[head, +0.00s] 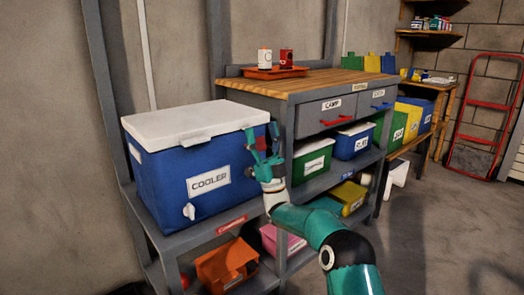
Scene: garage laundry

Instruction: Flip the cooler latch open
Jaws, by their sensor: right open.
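The blue cooler (165,188) with a white lid (190,120) stands on a grey shelf at the left, and its lid is down. A white label reading COOLER (209,181) is on its front. A small white tab (188,138) shows at the lid's front edge; I cannot tell for sure that it is the latch. A white fitting (189,211) sits low on the front. My right gripper (261,143) is open and empty, in front of the cooler's right end, fingers pointing up. I cannot tell whether it touches the cooler. My left gripper is out of view.
A wood-topped bench (312,82) with drawers stands right of the cooler; an orange tray (274,73) with two cans is on it. A green bin (313,160) is close right of my gripper. An orange crate (226,263) sits below. Open floor is at right.

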